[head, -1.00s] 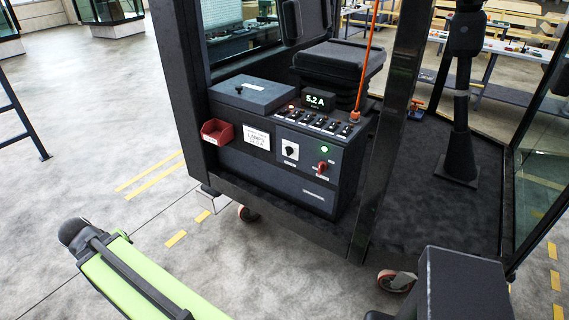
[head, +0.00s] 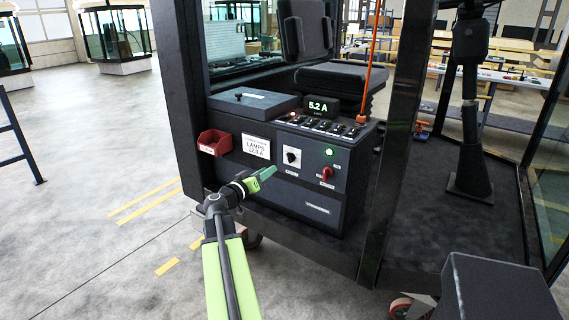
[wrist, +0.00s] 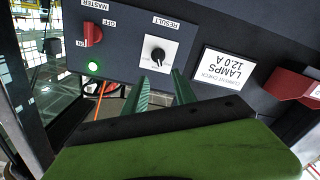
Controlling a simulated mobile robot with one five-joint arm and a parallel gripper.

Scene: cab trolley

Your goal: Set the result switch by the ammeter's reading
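The ammeter (head: 319,107) on top of the console reads 5.2 A. The result switch (head: 292,157) is a black knob on a white plate on the console's front; it also shows in the wrist view (wrist: 157,54), labelled RESULT. I cannot read its plate's markings. A white card (head: 256,146) beside it says LAMPS 12.0 A; the wrist view shows the card (wrist: 224,70) with "current check" on it. My gripper (head: 272,171) is in front of the console, below and left of the switch. In the wrist view its two green fingers (wrist: 159,82) are apart, empty, pointing towards the knob.
A red master switch (head: 326,173) and a lit green lamp (head: 330,152) sit right of the knob. Several toggles (head: 325,125) line the console top. A red bin (head: 214,142) hangs at the left. A dark cab post (head: 398,140) stands right of the console.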

